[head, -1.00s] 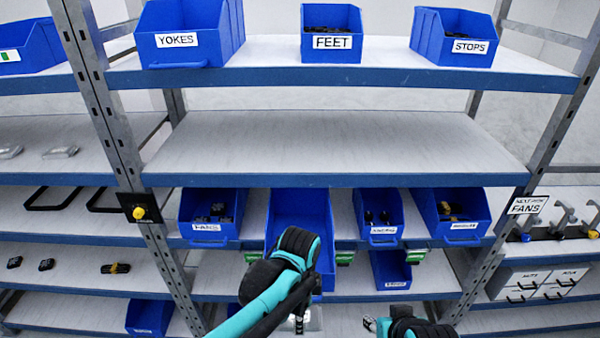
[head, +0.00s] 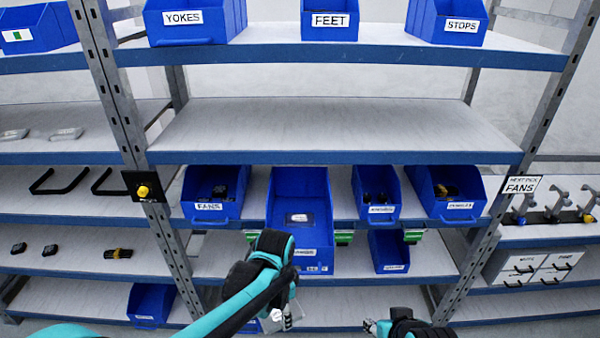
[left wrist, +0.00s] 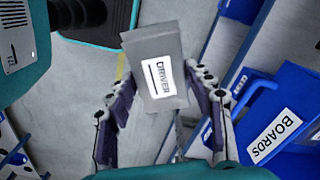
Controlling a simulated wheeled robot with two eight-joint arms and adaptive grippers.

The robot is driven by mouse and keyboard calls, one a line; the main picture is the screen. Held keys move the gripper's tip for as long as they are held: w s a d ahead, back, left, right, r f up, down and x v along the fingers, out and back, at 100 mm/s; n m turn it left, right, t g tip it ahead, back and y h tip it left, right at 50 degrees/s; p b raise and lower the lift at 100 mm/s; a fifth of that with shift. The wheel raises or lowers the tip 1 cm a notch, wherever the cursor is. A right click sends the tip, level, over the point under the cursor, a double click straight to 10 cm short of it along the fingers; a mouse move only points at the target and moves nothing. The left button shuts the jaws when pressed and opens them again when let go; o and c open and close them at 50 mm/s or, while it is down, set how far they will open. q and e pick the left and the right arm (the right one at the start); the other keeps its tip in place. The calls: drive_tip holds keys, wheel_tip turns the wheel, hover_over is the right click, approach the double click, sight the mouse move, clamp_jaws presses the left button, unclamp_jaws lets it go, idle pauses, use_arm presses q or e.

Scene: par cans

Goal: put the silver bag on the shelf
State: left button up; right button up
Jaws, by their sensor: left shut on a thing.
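The silver bag (left wrist: 157,50) carries a white label reading DRIVER and shows between the fingers of my left gripper (left wrist: 160,88) in the left wrist view. The gripper is shut on it. In the head view my left gripper (head: 283,317) is low at the centre, below the middle blue bin, and its arm hides most of what it holds. The shelf unit has an empty grey shelf (head: 335,128) above the row of blue bins. My right gripper (head: 371,327) shows only in part at the bottom edge; its jaws are unclear.
The middle blue bin (head: 300,185) holds a small silver item (head: 298,217). Bins labelled YOKES (head: 190,35), FEET (head: 330,33) and STOPS (head: 447,35) stand on the top shelf. Metal posts (head: 122,110) edge the unit. A BOARDS bin (left wrist: 272,115) is near my left wrist.

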use_arm(q)
drive_tip(key=w+a+f+n+b, duration=0.1)
drive_tip(key=a+f+n+b, duration=0.4)
drive_tip(key=f, duration=0.3)
drive_tip(key=w+a+f+n+b, duration=0.2)
drive_tip(key=a+f+n+b, duration=0.3)
drive_tip(key=a+f+n, duration=0.2)
wheel_tip(320, 180, down, 2)
drive_tip(key=shift+w+a+f+n, duration=0.15)
drive_tip(key=shift+w+a+n, duration=0.15)
drive_tip(key=shift+a, duration=0.2)
